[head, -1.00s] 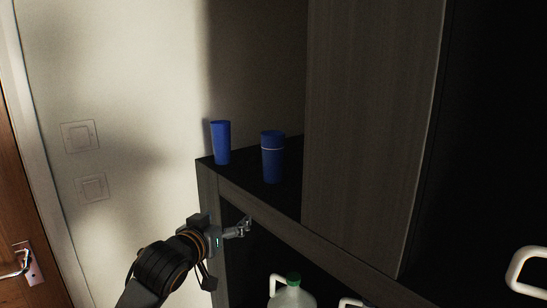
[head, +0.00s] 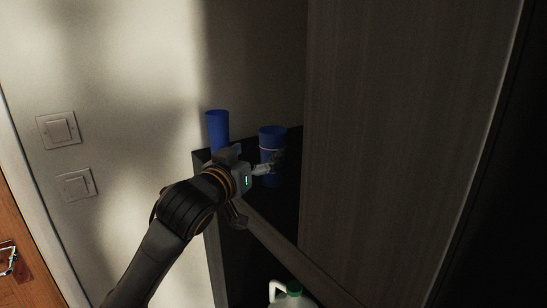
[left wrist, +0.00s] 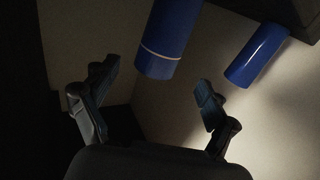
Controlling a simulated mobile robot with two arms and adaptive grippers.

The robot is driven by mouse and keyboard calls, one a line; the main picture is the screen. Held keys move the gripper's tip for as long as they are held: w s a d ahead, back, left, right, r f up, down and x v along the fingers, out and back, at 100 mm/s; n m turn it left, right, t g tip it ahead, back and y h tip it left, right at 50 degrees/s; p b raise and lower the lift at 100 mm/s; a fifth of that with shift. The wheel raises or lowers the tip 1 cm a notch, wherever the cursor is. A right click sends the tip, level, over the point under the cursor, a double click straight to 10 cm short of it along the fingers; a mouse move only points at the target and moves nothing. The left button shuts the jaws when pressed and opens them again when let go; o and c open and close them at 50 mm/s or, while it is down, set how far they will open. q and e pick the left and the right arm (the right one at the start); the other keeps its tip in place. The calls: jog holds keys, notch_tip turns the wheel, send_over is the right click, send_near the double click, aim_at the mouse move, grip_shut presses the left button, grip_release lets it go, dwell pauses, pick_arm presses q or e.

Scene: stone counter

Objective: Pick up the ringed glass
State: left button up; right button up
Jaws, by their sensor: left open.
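The ringed glass (head: 271,138) is a blue cup with a pale ring, upright on the dark counter in the head view. It also shows at the top middle of the left wrist view (left wrist: 167,36). A plain blue glass (head: 217,128) stands to its left, and shows at the upper right of the left wrist view (left wrist: 257,54). My left gripper (head: 271,165) is open, in front of the lower part of the ringed glass and partly hiding it. In the wrist view its spread fingers (left wrist: 157,88) have the ringed glass ahead, between their directions; no contact is clear. My right gripper is not in view.
A tall dark cabinet panel (head: 390,130) stands just right of the glasses. The counter's front edge (head: 268,236) runs below my gripper. A wall with switches (head: 59,130) is at the left.

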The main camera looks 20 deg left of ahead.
aim_at(266, 146)
pick_arm(q)
jog(key=w, duration=0.2)
jog(key=shift+w+d, duration=0.2)
jog(key=shift+w, duration=0.15)
jog(key=shift+w+f, duration=0.1)
jog(key=shift+w, duration=0.25)
jog(key=shift+w+d+p, duration=0.15)
jog(key=shift+w+p, duration=0.45)
jog(key=shift+p, duration=0.15)
jog(key=w, duration=0.1)
jog(key=w+p, duration=0.1)
jog(key=w, duration=0.1)
jog(key=shift+w+d, duration=0.1)
jog(key=shift+d, duration=0.2)
jog(key=shift+w+f+p, duration=0.15)
jog(key=shift+w+p, duration=0.15)
jog(key=shift+w, duration=0.1)
jog(key=shift+s, duration=0.1)
jog(key=c, duration=1.8)
grip_shut()
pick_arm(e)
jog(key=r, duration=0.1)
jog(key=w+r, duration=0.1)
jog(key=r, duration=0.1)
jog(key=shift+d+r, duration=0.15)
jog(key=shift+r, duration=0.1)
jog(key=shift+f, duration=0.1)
